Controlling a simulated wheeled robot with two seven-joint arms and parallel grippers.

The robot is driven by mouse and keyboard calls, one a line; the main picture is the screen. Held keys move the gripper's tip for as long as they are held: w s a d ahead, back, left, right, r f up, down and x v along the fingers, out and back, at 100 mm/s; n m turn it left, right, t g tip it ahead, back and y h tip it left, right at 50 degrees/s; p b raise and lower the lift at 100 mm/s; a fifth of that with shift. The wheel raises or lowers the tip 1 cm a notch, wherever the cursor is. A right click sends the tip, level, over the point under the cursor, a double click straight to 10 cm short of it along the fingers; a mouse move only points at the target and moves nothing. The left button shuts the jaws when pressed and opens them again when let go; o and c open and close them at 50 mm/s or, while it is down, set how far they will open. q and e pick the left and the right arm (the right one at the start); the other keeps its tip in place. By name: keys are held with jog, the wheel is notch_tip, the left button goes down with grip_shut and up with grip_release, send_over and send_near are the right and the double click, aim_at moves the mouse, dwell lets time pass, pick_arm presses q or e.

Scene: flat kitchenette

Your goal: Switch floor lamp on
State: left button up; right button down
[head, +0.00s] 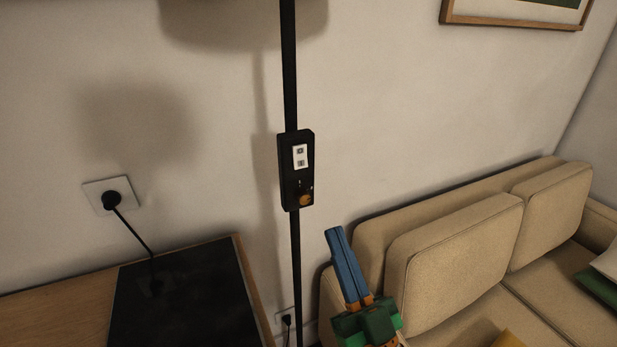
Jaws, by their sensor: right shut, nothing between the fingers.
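The floor lamp's thin black pole (289,70) stands upright in the middle of the head view. A black switch box (286,172) is fixed on the pole, with a white label (300,156) on its upper part and a round orange knob (306,200) near its lower end. The lamp's shade is not in view. My right gripper (334,232) is shut and empty, its blue fingers pointing up, below and to the right of the switch box and apart from it in the picture. My left gripper is not in view.
A beige sofa (455,262) fills the lower right. A wooden table (60,290) with a black panel (185,300) is at lower left. A plug sits in a wall socket (95,193). A framed picture (520,21) hangs at upper right. The wall around the switch box is clear.

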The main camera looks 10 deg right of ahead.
aim_at(300, 159)
jog(key=p+x, duration=0.1)
jog(key=x, duration=0.2)
jog(key=w+f+p+x, duration=0.1)
jog(key=x, duration=0.3)
jog(key=f+p+x, duration=0.1)
jog(key=x, duration=0.2)
jog(key=shift+w+a+r, duration=0.2)
jog(key=shift+w, duration=0.2)
jog(key=shift+w+f, duration=0.15)
jog(key=shift+w, duration=0.2)
